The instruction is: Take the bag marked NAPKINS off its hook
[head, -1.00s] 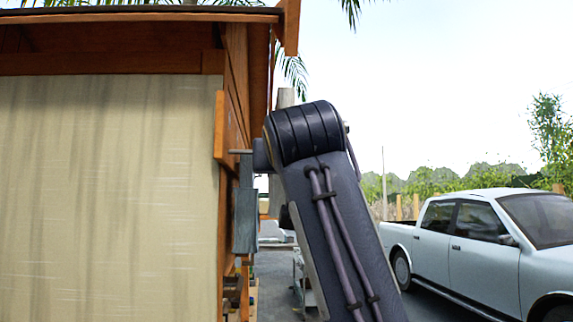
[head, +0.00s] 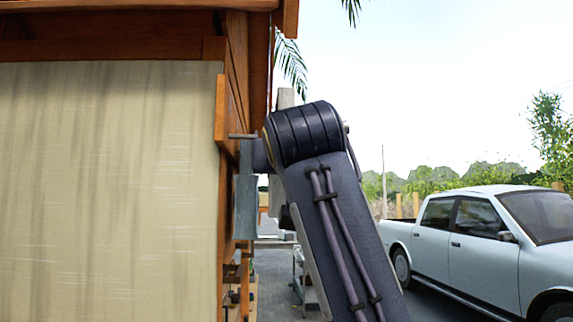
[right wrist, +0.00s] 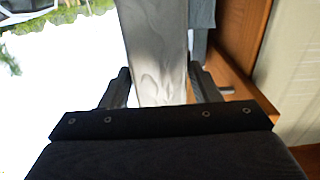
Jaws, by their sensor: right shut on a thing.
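A flat blue-grey hanging thing (head: 246,206), perhaps the bag, is at the side wall of the hut in the head view, below a short grey peg (head: 243,136). No lettering is readable. Something grey beside the wall also shows in the right wrist view (right wrist: 198,30). In the head view a pale piece of the bar (head: 285,97) shows above my right arm, which hides the gripper. My left gripper is not in view.
A white pickup (head: 480,240) stands at right. Stands or shelves show low behind my arm. Open sky lies above right.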

